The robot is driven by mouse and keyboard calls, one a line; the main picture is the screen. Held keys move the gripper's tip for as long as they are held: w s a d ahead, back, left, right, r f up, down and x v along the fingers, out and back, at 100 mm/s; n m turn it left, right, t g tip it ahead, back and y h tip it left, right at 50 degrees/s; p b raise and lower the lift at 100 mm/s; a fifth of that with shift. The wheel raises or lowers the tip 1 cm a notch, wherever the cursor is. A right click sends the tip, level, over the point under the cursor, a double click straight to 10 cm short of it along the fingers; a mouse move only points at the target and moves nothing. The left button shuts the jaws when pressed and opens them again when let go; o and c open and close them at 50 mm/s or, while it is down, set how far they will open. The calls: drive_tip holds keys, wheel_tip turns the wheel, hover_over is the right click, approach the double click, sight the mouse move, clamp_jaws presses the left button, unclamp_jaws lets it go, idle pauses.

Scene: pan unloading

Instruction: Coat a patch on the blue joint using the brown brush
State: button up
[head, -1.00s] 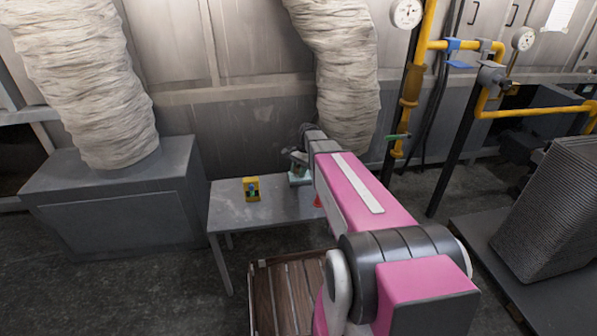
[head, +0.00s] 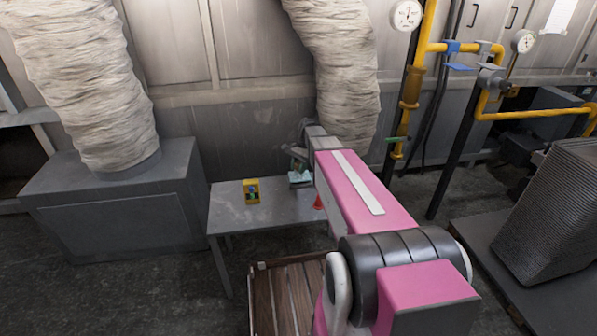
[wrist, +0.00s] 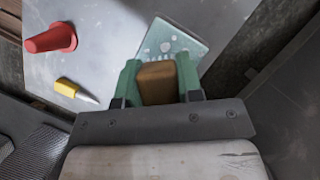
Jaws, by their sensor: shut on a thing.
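My gripper (wrist: 158,85) has green fingers, shut on the brown brush (wrist: 158,83), which shows as a brown block between them. Its lower end is hidden from me. In the wrist view a pale teal, spotted plate (wrist: 168,44) lies just beyond the fingers; I cannot tell whether the brush touches it. In the head view my gripper (head: 298,158) is small and partly hidden, above the teal plate (head: 300,180) at the table's back right. A blue joint (head: 455,44) sits on the yellow pipe at the upper right, well apart from my gripper.
The grey table (head: 228,213) also bears a yellow device (head: 251,191) and a red cone (head: 318,202). A yellow-handled pointed tool (wrist: 75,90) lies near the cone in the wrist view. Yellow pipes with gauges (head: 523,41) and a stack of grey sheets (head: 560,195) stand right.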

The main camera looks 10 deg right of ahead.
sight(297, 164)
drive_tip(key=shift+r, duration=1.9)
